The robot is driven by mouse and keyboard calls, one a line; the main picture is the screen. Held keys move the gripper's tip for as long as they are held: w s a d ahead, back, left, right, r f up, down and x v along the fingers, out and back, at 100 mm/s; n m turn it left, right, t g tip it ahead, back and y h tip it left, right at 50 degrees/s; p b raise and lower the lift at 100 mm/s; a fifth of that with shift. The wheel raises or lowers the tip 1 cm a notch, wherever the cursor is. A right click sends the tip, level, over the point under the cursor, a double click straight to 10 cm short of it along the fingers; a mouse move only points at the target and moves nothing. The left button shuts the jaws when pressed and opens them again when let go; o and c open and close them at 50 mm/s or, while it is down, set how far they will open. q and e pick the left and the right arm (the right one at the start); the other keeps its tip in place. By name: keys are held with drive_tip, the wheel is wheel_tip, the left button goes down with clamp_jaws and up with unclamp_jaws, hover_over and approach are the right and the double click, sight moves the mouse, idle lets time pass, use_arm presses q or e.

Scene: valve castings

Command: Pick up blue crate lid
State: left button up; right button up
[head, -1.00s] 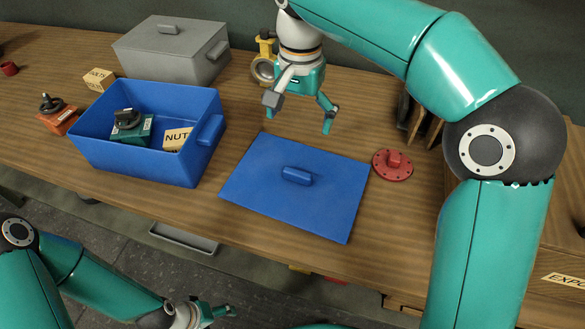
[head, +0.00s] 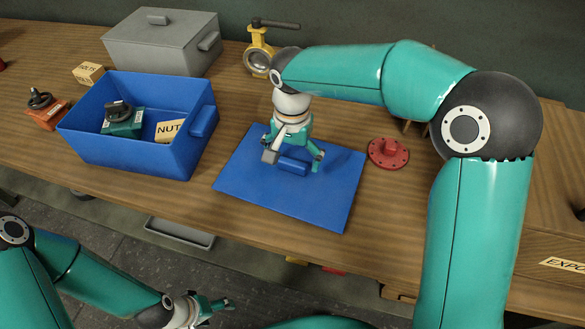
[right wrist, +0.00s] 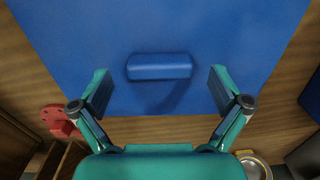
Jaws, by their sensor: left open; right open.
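The blue crate lid (head: 248,192) lies flat on the wooden bench, with a raised blue handle (head: 293,166) at its middle. My right gripper (head: 292,160) is open and low over the lid at the handle. In the right wrist view the lid (right wrist: 220,30) fills most of the picture. The handle (right wrist: 160,66) sits between and a little beyond the open fingers of my right gripper (right wrist: 160,90), with gaps on both sides. My left gripper (head: 222,303) is open and empty, low in front of the bench.
The open blue crate (head: 122,155) left of the lid holds a green valve (head: 122,122) and a box marked NUT (head: 169,131). A grey lidded crate (head: 160,42) and yellow valve (head: 258,55) stand behind. A red flanged part (head: 388,153) lies close right of the lid.

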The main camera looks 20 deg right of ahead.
drive_tip(key=shift+f, duration=0.9)
drive_tip(key=shift+c, duration=0.3)
drive_tip(key=c, duration=1.3)
drive_tip(key=shift+r, duration=0.2)
